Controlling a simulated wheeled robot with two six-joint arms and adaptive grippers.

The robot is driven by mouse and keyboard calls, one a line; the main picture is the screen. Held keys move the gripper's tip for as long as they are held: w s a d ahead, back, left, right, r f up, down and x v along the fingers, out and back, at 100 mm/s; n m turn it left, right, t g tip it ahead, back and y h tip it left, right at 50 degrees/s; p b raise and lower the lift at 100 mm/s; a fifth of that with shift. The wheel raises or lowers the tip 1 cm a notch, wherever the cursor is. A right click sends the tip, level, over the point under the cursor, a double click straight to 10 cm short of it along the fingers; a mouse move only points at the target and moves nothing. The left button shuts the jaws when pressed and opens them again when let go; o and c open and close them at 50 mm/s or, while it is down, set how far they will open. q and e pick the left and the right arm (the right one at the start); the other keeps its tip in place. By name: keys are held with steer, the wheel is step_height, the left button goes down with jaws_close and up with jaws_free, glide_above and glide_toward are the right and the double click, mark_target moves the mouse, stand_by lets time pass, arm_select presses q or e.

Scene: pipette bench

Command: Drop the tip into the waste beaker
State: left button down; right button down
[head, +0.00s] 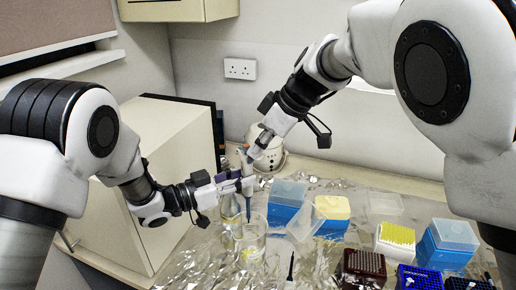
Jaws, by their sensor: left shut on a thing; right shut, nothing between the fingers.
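My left gripper (238,183) is shut around the body of an upright pipette (248,187). The pipette's narrow blue lower end points down at the mouth of a clear glass beaker (251,246). The beaker stands on the foil-covered bench, with some yellow bits low inside it. I cannot tell whether a tip is still on the pipette, or whether its end is inside the rim or just above it. My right gripper (252,154) is shut and empty at the pipette's top end; whether it touches is unclear.
Another glass vessel (229,208) stands just behind the beaker. Blue boxes (284,212), a yellow tip rack (395,239) and dark red rack (362,267) stand to the right. A white pot (272,160) is behind the grippers, a cabinet (165,150) at left.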

step_height(320, 180, up, 6)
stand_by(0.7)
arm_select(q)
steer(key=shift+r, duration=0.1)
arm_select(e)
steer(key=shift+r, duration=0.1)
